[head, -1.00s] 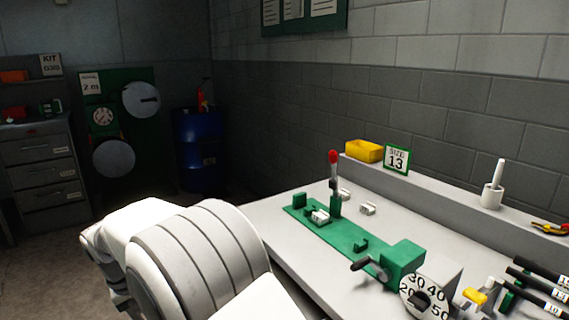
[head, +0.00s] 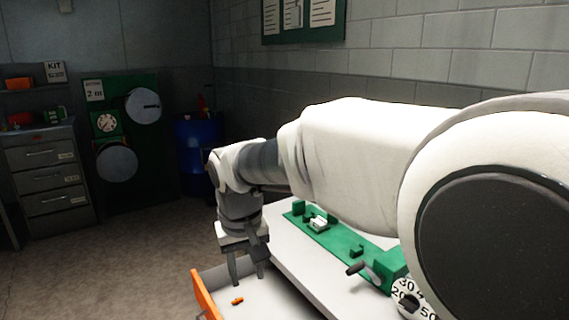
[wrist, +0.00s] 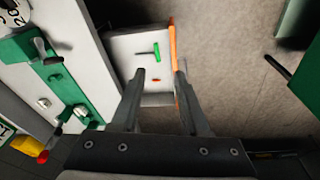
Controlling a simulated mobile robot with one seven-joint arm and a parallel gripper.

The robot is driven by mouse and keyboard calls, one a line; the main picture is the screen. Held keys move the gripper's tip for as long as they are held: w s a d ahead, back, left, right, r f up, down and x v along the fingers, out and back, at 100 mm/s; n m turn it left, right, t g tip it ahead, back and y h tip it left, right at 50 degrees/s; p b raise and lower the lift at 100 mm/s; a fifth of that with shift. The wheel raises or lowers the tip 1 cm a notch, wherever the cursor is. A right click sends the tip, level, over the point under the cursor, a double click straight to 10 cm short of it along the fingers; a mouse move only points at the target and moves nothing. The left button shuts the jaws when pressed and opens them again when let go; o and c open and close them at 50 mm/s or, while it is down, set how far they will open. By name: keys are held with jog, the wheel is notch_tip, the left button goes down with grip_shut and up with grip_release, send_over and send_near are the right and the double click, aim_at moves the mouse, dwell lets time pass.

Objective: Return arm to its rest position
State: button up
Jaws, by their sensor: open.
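My gripper (head: 247,279) hangs fingers down, open and empty, at the left end of the bench over an open drawer. In the wrist view its two fingers (wrist: 160,75) are spread apart with nothing between them. My white arm reaches across the head view from the right and hides much of the bench.
The open drawer has an orange front (head: 205,295). In it lie a small orange-red piece (head: 237,300) and a green T-shaped piece (wrist: 148,53). A green crimper base (head: 340,238) with a dial (head: 412,297) stands on the bench. Floor at left is clear.

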jog(key=s+d+r+m+t+p, duration=0.1)
jog(key=s+d+r+m+p, duration=0.1)
jog(key=s+d, duration=0.6)
jog(key=s+d+r+m+t+p, duration=0.2)
jog(key=s+d+r+p, duration=0.2)
jog(key=d, duration=0.9)
jog(key=s+r, duration=0.3)
jog(key=s, duration=0.2)
jog(key=shift+s+f, duration=0.1)
